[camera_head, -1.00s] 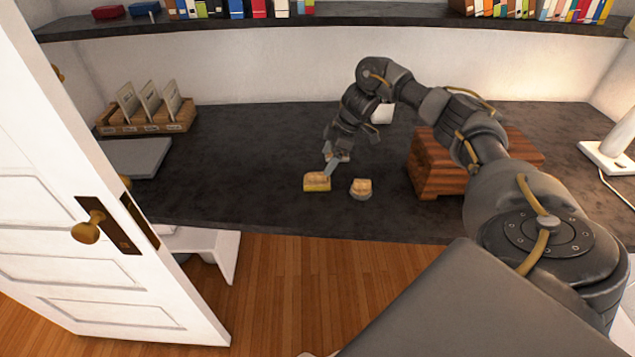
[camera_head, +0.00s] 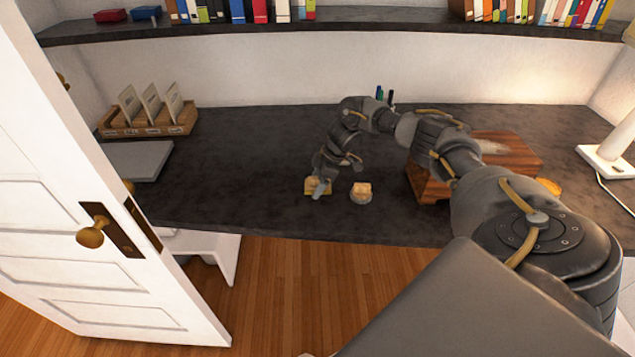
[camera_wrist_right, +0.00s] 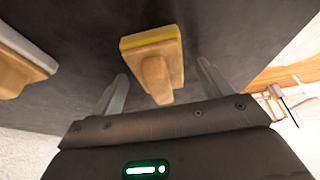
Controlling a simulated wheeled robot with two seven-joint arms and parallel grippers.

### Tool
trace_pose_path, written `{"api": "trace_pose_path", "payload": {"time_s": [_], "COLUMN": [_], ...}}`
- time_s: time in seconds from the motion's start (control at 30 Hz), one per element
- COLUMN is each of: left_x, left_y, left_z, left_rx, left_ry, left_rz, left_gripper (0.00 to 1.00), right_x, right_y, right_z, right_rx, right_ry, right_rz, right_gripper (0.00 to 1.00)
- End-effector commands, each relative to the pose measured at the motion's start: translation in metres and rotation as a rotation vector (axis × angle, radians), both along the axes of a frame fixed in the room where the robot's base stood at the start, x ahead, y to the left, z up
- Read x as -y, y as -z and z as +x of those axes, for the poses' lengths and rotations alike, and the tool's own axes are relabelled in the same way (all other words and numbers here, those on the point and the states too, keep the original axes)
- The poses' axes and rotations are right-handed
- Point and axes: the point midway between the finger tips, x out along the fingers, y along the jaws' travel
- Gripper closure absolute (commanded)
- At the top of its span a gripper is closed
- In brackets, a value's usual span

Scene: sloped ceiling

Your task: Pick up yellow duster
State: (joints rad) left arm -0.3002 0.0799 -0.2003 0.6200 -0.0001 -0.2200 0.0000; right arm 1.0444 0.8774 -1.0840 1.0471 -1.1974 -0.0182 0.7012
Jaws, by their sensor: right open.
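The yellow duster (camera_head: 311,191), a block with a yellow pad and a tan wooden handle, lies on the dark desk in the head view. My right gripper (camera_head: 320,186) is right over it and partly hides it. In the right wrist view the duster (camera_wrist_right: 154,50) shows between the two spread fingers, its handle pointing toward the palm. The right gripper (camera_wrist_right: 162,70) is open and holds nothing. I cannot tell whether the fingers touch the duster. My left gripper is not in view.
A second duster with a grey pad (camera_head: 361,193) lies close to the right; it also shows in the wrist view (camera_wrist_right: 20,68). A reddish wooden box (camera_head: 428,180) stands further right, under my arm. A card rack (camera_head: 150,130) is at left. The desk's left middle is clear.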

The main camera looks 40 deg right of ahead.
Motion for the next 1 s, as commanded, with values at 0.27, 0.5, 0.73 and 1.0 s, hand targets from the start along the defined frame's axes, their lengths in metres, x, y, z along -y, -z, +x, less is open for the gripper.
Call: {"api": "trace_pose_path", "payload": {"time_s": [0.27,0.5,0.73,1.0], "left_x": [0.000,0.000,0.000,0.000], "left_y": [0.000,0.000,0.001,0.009], "left_z": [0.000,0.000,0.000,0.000], "left_rx": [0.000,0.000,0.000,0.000], "left_ry": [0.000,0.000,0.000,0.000], "left_rz": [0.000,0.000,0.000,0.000], "left_gripper": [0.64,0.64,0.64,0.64], "right_x": [0.000,0.000,0.000,0.000], "right_y": [0.000,0.000,-0.001,-0.019], "right_z": [0.000,0.000,0.000,0.001], "right_rx": [0.000,0.000,0.001,0.005], "right_ry": [-0.001,-0.001,-0.001,-0.002], "right_rz": [0.000,0.000,0.001,0.000], "right_gripper": [0.40,0.71,0.71,0.71]}}
